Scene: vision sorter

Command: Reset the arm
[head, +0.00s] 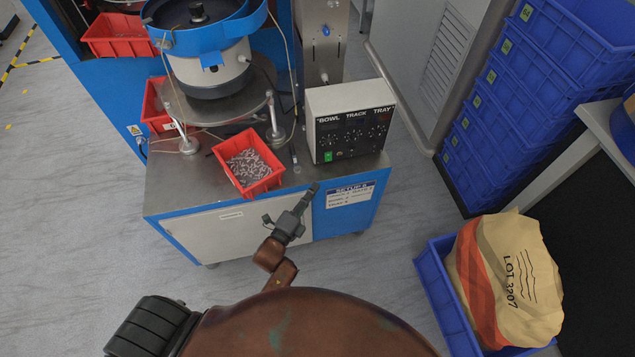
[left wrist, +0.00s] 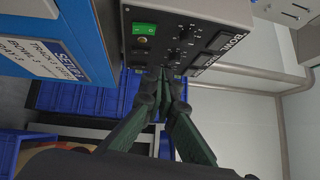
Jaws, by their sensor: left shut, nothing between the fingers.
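My left gripper (head: 311,191) is in the middle of the head view, in front of the blue and grey machine cabinet (head: 225,233). It is shut and nothing shows between its fingers. In the left wrist view the green fingers of the left gripper (left wrist: 163,76) come together at their tips, just below the control box (left wrist: 178,45) in the picture. I cannot tell whether they touch it. The control box also shows in the head view (head: 348,108), on the cabinet top. My right gripper is in neither view.
A red bin of small metal parts (head: 247,165) sits on the cabinet top near the gripper. The bowl feeder (head: 208,67) stands behind it. Blue crates (head: 510,110) are stacked at right. A blue crate (head: 447,300) holds a paper sack (head: 520,275). The floor at left is clear.

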